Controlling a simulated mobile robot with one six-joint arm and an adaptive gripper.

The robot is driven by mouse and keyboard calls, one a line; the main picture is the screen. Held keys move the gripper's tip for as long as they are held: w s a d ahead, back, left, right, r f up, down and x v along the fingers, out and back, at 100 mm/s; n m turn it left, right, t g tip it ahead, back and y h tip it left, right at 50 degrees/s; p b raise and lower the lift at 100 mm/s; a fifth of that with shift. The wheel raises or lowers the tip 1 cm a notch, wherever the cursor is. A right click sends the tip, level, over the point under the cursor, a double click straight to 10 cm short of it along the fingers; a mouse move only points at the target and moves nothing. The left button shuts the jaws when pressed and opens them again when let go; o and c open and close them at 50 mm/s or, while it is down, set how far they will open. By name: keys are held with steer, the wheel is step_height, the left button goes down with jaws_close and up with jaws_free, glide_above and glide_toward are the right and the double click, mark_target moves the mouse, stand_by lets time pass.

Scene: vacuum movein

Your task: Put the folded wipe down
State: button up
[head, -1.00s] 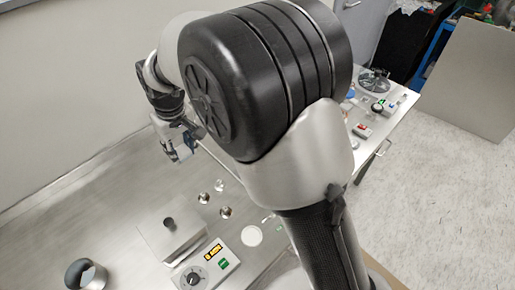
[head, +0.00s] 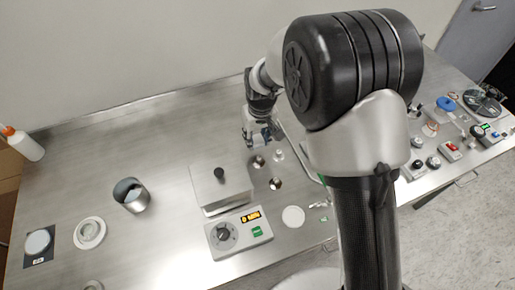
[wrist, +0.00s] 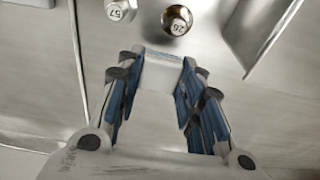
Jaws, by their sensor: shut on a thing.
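My gripper (wrist: 158,95) points down over the steel bench in the wrist view. Its two blue-padded fingers are shut on a pale, flat folded wipe (wrist: 161,72), which shows as a light patch between the fingertips. In the head view my gripper (head: 258,136) is above the far middle of the bench (head: 130,130), behind small round metal pieces. The wipe is too small to make out there. I cannot tell how high the wipe is above the bench.
Numbered metal pieces (wrist: 177,20) (wrist: 121,10) stand just ahead of the fingertips. A lidded metal box (head: 220,188), a control unit (head: 239,233) and a metal cup (head: 130,195) stand on the bench. A bottle (head: 22,143) stands far left. The back-left bench is clear.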

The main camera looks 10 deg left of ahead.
mark_target(257, 152)
steer(key=shift+f+b, duration=0.65)
steer(key=shift+f, duration=1.6)
steer(key=shift+f, duration=0.2)
steer(key=o, duration=0.8)
